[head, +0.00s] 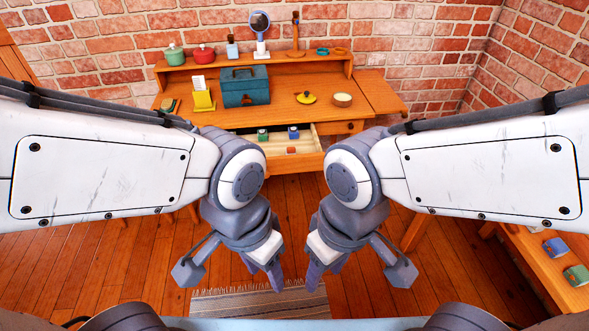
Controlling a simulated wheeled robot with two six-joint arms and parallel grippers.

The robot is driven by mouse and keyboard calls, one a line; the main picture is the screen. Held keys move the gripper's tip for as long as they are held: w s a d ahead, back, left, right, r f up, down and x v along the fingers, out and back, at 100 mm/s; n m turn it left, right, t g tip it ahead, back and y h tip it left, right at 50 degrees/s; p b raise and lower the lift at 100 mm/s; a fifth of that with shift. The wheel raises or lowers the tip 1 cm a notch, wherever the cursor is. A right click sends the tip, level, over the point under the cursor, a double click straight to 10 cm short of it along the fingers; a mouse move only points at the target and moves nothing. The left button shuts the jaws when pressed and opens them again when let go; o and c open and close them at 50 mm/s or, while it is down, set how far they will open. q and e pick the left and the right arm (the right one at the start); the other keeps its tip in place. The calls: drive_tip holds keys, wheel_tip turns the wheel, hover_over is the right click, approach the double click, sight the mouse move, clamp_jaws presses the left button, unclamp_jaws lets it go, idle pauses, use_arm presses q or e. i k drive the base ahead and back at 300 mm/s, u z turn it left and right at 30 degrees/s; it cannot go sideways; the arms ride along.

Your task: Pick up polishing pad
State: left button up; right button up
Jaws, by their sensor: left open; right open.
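A yellow round disc with a dark knob (306,98), which may be the polishing pad, lies on the wooden desk (285,112). It sits between the teal toolbox and a small round bowl. I cannot tell for sure that it is the pad. My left gripper (272,272) is open and points down over the floor, low and in front of the desk. My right gripper (318,270) is open close beside it, also pointing down. Both are well apart from the disc, and nothing shows between their fingers.
A teal toolbox (245,86), a yellow holder (203,100) and a bowl (342,100) stand on the desk. An open drawer (311,142) with small items juts out below. Pots, bottles and a mirror (260,24) line the raised shelf. A low wooden bench (530,262) is at right.

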sight(290, 150)
drive_tip(key=u, duration=0.05)
drive_tip(key=k, duration=0.75)
drive_tip(key=z, duration=0.75)
drive_tip(key=i, duration=0.85)
drive_tip(key=z, duration=0.45)
drive_tip(key=i, duration=0.85)
drive_tip(key=u, duration=0.85)
drive_tip(key=i, duration=0.85)
drive_tip(key=u, duration=0.6)
